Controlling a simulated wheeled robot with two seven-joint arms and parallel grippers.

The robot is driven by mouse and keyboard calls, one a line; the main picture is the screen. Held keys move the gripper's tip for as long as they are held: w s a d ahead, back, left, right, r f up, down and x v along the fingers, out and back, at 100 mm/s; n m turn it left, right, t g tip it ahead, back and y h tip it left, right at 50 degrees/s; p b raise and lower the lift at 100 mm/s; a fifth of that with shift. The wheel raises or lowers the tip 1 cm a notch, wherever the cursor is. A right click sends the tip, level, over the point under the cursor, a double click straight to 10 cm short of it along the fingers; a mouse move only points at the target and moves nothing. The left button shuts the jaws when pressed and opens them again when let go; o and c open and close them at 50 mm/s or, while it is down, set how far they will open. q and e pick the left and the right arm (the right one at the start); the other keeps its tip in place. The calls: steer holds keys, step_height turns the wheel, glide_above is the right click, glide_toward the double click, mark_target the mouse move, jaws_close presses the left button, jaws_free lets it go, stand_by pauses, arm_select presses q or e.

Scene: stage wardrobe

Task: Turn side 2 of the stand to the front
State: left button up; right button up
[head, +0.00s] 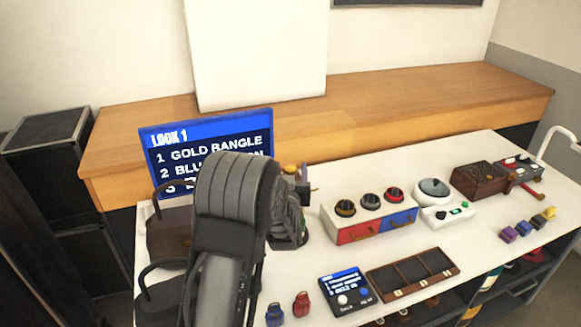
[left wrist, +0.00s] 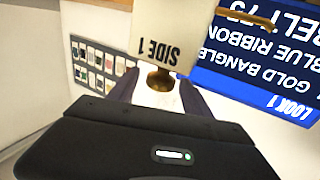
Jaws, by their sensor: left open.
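The stand carries a cream panel (left wrist: 165,35) lettered "SIDE 1", which appears upside down in the left wrist view. A rounded brass part (left wrist: 160,80) shows just below the panel, between my fingers. My left gripper (left wrist: 160,92) is open, with one finger on each side of that brass part; I cannot tell whether they touch it. In the head view my left arm covers most of the stand, and only a small brass-coloured bit (head: 291,169) shows beside the left gripper (head: 298,190). My right gripper is not in view.
A blue "LOOK 1" screen (head: 210,128) stands behind my left arm. To the right are a drawer box (head: 370,217), a white device (head: 440,205), a compartment tray (head: 412,272) and a small console (head: 346,292). Small bottles (head: 301,304) stand at the front.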

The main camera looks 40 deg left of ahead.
arm_select(q)
steer(key=shift+w+a, duration=0.15)
steer(key=shift+w, duration=0.1)
jaws_close()
stand_by(0.5)
stand_by(0.9)
